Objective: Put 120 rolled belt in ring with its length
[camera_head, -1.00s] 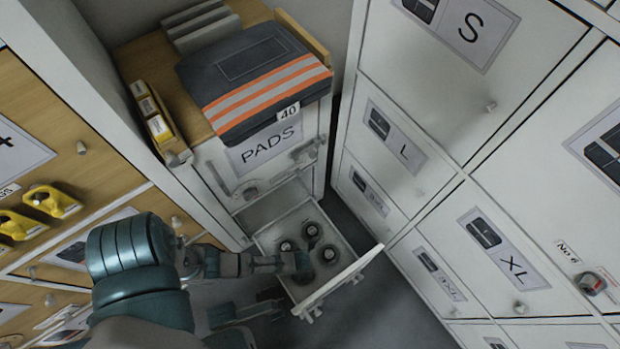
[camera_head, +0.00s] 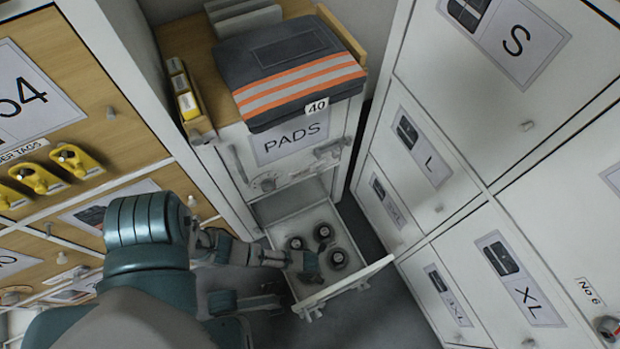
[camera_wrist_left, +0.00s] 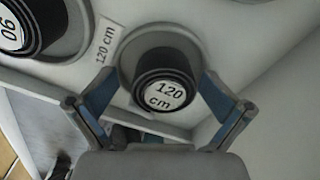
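The 120 cm rolled belt (camera_wrist_left: 166,82) is a dark coil with a white "120 cm" label. It sits at a grey round ring (camera_wrist_left: 132,62) beside a "120 cm" tag in the left wrist view. My left gripper (camera_wrist_left: 160,105) is open, its blue-padded fingers on either side of the coil, with gaps visible. In the head view this gripper (camera_head: 306,266) reaches into an open drawer (camera_head: 284,215) under the PADS cabinet. Several dark rolled belts (camera_head: 322,232) in rings show there. The gripper hides part of the drawer.
Another rolled belt (camera_wrist_left: 22,25) marked 90 is at upper left in the wrist view. The drawer's front panel (camera_head: 345,287) stands close to my gripper. White lockers (camera_head: 450,170) rise on the right.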

